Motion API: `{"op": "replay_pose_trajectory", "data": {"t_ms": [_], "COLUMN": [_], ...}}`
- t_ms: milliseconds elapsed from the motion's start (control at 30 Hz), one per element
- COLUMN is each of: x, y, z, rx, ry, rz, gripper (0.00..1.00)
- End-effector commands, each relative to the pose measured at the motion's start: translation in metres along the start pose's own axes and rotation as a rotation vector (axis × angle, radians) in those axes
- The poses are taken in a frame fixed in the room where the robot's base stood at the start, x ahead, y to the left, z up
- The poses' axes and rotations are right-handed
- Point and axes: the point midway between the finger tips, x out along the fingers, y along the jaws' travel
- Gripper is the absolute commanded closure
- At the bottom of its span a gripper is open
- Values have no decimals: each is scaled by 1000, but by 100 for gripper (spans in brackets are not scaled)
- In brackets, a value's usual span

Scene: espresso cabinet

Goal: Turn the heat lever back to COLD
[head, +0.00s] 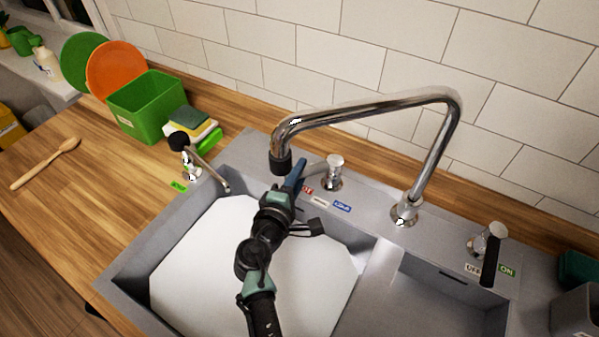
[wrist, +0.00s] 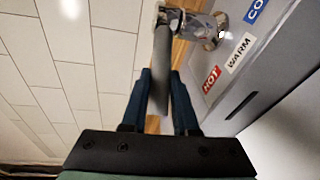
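The heat lever has a chrome post (head: 334,172) on the sink's back ledge, and its grey handle (wrist: 161,65) sticks out to the left in the head view. The labels beside it are red HOT (wrist: 212,78), white WARM (wrist: 239,53) and blue COLD (wrist: 257,10). The handle lies on the HOT side. My gripper (head: 299,172) is at the handle's outer end, and in the wrist view its two dark blue fingers (wrist: 161,74) close in on both sides of the handle. The fingers partly hide the HOT label in the head view.
The tall chrome faucet (head: 440,130) arches just behind and above my gripper. A dark-knobbed lever (head: 181,143) stands at left, and another black-handled lever (head: 489,255) by an ON label at right. A green bin (head: 140,108) and sponges (head: 192,128) sit on the wooden counter (head: 90,185).

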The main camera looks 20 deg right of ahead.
Motion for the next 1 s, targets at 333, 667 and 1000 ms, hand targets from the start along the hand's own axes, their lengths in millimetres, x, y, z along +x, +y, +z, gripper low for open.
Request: {"op": "replay_pose_trajectory", "data": {"t_ms": [333,667,1000], "x": [0,0,0], "y": [0,0,0], "z": [0,0,0], "rx": [0,0,0], "ry": [0,0,0], "rz": [0,0,0], "gripper": [100,100,100]}}
